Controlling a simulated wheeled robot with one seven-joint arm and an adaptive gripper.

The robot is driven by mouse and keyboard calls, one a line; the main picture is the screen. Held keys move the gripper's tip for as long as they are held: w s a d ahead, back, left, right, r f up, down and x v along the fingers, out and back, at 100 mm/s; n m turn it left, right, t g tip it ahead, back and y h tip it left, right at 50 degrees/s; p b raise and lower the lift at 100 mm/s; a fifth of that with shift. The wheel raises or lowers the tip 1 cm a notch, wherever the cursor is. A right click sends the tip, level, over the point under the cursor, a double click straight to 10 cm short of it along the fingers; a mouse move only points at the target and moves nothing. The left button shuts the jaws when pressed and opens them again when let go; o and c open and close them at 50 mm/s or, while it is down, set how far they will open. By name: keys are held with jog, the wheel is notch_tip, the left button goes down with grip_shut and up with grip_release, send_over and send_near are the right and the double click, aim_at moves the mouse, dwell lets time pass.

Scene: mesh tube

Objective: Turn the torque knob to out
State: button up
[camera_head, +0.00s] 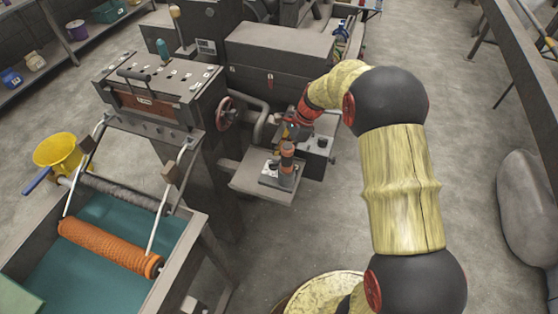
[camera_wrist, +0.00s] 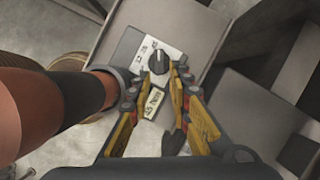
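The torque knob (camera_wrist: 157,62) is a small dark knob on a pale marked plate (camera_wrist: 148,53), on a grey surface. Its pointer direction and the plate's marks are too small to read surely. In the head view, a pale plate (camera_head: 268,172) shows on the grey machine ledge, beside an upright orange-and-grey cylinder (camera_head: 287,160). My gripper (camera_wrist: 164,80) is open, its yellow fingers pointing at the knob with a gap between the tips. The tips are just short of the knob or beside it; contact cannot be told. In the head view my gripper is mostly hidden near the cylinder.
A thick orange-and-black cylinder (camera_wrist: 45,105) fills the left of the wrist view, close to my left finger. A small lettered tag (camera_wrist: 152,103) shows between the fingers. A red handwheel (camera_head: 225,113) and an orange roller (camera_head: 105,245) are to the left.

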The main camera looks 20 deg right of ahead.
aim_at(274, 164)
jog(key=x, duration=0.2)
jog(key=shift+a+f, duration=0.1)
jog(key=shift+f, duration=0.2)
jog(key=c, duration=0.3)
grip_shut()
